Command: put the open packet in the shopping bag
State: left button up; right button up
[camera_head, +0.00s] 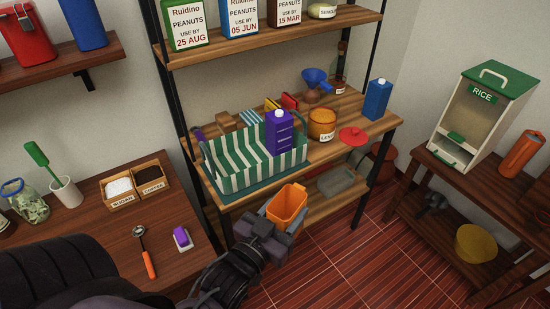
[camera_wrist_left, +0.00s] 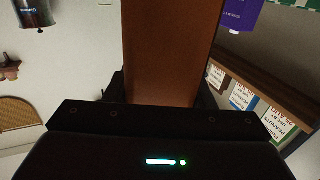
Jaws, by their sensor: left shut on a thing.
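My left gripper (camera_head: 280,222) is shut on an orange packet (camera_head: 289,203), whose open top faces up in the head view. The packet fills the middle of the left wrist view (camera_wrist_left: 168,52). They are in front of the wooden shelf's front edge, to the lower right of the shopping bag in the picture. The green-and-white striped shopping bag (camera_head: 232,176) stands open on the shelf. A purple carton (camera_head: 279,133) stands upright at the bag's right part; its base is hidden. It also shows in the left wrist view (camera_wrist_left: 238,13). My right gripper is not in view.
On the shelf (camera_head: 362,127), a yellow jar (camera_head: 322,124), a red lid (camera_head: 353,137) and a blue carton (camera_head: 377,99) stand right of the bag. Peanut boxes (camera_head: 240,17) stand on the shelf above. A grey tray (camera_head: 336,180) lies on the lower shelf.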

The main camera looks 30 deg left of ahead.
aim_at(256, 159)
jog(key=i+l+u, duration=0.1)
jog(key=u, duration=0.4)
jog(key=l+u, duration=0.1)
jog(key=u, duration=0.35)
jog(key=i+l+u, duration=0.1)
jog(key=u, duration=0.4)
jog(key=i+l+u, duration=0.15)
jog(key=l+u, duration=0.25)
jog(key=l, duration=0.85)
jog(key=l+u, duration=0.4)
jog(key=l, duration=0.9)
jog(key=k, duration=0.05)
